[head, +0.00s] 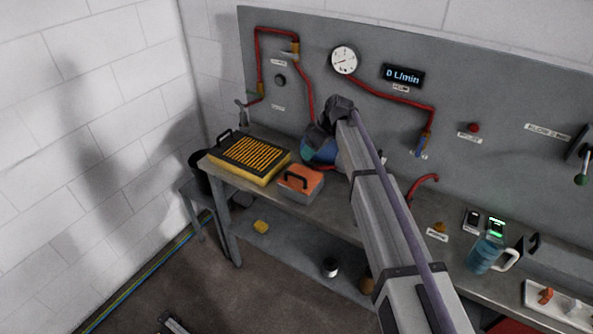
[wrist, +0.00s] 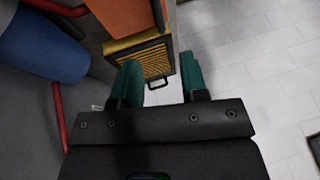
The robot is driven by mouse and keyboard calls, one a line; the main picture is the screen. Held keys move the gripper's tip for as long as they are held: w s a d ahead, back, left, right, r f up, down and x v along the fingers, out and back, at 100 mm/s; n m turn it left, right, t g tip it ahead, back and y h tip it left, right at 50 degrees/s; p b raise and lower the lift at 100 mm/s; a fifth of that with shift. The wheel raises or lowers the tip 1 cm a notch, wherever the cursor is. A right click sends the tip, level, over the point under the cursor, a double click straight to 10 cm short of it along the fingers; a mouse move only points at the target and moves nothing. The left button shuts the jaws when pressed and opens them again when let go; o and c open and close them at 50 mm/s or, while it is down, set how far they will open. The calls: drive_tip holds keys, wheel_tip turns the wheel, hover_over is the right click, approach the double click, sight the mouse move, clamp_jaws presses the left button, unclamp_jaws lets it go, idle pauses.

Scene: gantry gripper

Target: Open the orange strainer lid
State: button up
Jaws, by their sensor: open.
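The orange strainer lid (head: 305,178) sits on a grey box-shaped body on the bench, with a black handle on top. It looks closed. In the wrist view, an orange surface that looks like the lid (wrist: 118,14) is cut off by the top edge, beyond my fingers. My gripper (wrist: 160,76) shows two teal fingers spread apart, with nothing between them. In the head view, my arm reaches over the bench and its dark wrist is up by the back panel, apart from the lid. The fingertips are not clear there.
A yellow-framed grille box (head: 250,157) with a black handle stands left of the strainer. A blue rounded vessel (head: 318,152) is behind it, partly hidden by my arm. Red pipes (head: 311,95) run on the panel.

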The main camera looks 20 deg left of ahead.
drive_tip(key=b+x, duration=0.4)
drive_tip(key=x, duration=0.1)
drive_tip(key=b+x, duration=0.5)
drive_tip(key=x, duration=0.1)
drive_tip(key=shift+w, duration=0.2)
drive_tip(key=shift+r, duration=0.25)
clamp_jaws()
